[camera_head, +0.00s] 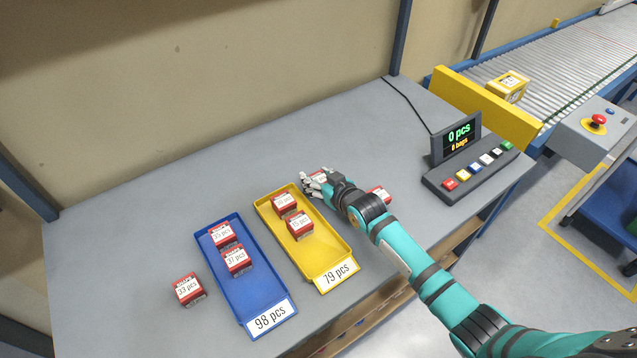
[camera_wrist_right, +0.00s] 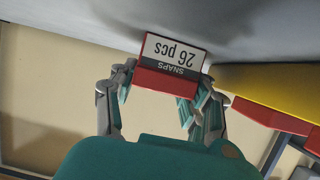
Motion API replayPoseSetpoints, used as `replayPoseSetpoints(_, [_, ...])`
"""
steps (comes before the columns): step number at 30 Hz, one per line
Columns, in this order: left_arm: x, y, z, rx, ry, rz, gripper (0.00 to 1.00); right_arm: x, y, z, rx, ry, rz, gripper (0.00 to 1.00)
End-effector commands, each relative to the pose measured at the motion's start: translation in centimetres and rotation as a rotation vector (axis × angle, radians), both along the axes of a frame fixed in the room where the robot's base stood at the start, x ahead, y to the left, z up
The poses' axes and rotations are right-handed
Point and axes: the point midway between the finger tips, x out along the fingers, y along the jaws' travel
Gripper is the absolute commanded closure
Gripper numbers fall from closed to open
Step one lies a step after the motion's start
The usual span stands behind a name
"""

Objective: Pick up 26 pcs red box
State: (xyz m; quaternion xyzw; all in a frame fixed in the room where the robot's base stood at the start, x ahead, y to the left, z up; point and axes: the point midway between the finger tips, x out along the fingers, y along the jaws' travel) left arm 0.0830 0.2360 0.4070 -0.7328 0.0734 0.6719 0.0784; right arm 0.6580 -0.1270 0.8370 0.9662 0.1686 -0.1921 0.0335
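The red box labelled "26 pcs" (camera_wrist_right: 172,68) sits between the fingers of my right gripper (camera_wrist_right: 165,90) in the right wrist view, its label upside down. The fingers press against both sides of the box. In the head view my right gripper (camera_head: 318,186) is just right of the yellow tray, over the table, and partly hides this box (camera_head: 322,177). I cannot tell whether the box is clear of the table. My left gripper is not in view.
A yellow tray (camera_head: 322,262) marked "79 pcs" and a blue tray (camera_head: 262,297) marked "98 pcs" each hold two red boxes. A "33 pcs" box (camera_head: 188,289) lies left; another red box (camera_head: 381,194) is beside my arm. A display (camera_head: 457,137) reads "0 pcs".

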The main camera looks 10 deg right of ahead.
Motion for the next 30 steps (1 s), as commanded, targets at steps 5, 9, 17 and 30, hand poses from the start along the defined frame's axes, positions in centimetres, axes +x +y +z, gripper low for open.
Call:
replayPoseSetpoints(5, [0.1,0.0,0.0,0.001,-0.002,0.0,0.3,0.0,0.0,0.0,0.0,0.0,0.0,0.84])
replayPoseSetpoints(9, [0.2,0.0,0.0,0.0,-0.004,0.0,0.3,0.0,0.0,0.0,0.0,-0.001,0.0,0.88])
replayPoseSetpoints(17, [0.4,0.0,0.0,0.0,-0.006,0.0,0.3,0.1,0.0,1.5,0.001,-0.005,0.0,0.88])
replayPoseSetpoints(30, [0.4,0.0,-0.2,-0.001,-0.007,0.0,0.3,0.0,0.0,9.2,0.001,-0.002,0.0,0.88])
